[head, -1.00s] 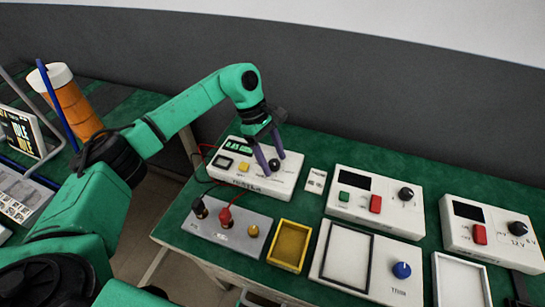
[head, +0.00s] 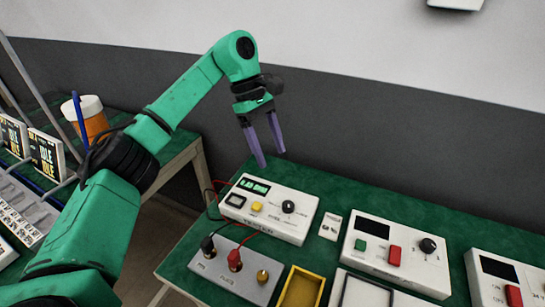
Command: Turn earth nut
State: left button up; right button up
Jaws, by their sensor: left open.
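A grey terminal plate (head: 222,275) lies on the green table at lower centre. It carries a black terminal (head: 208,246), a red terminal (head: 234,260) and a brass-coloured nut (head: 262,276), which looks like the earth nut. I cannot tell the nut's turn angle or tightness. My left gripper (head: 273,160) is open and empty, its two purple fingers pointing down. It is apart from the nut, above and behind the white meter box. My right gripper is out of view.
The white meter box (head: 268,212) has a lit green display, a yellow button and a black knob. Leads run beside it. A small white switch plate (head: 330,226), a yellow tray (head: 301,290) and a box with a red switch (head: 395,255) stand to the right.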

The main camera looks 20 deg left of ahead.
aim_at(262, 275)
jog(key=k+j, duration=0.65)
jog(key=k, duration=0.25)
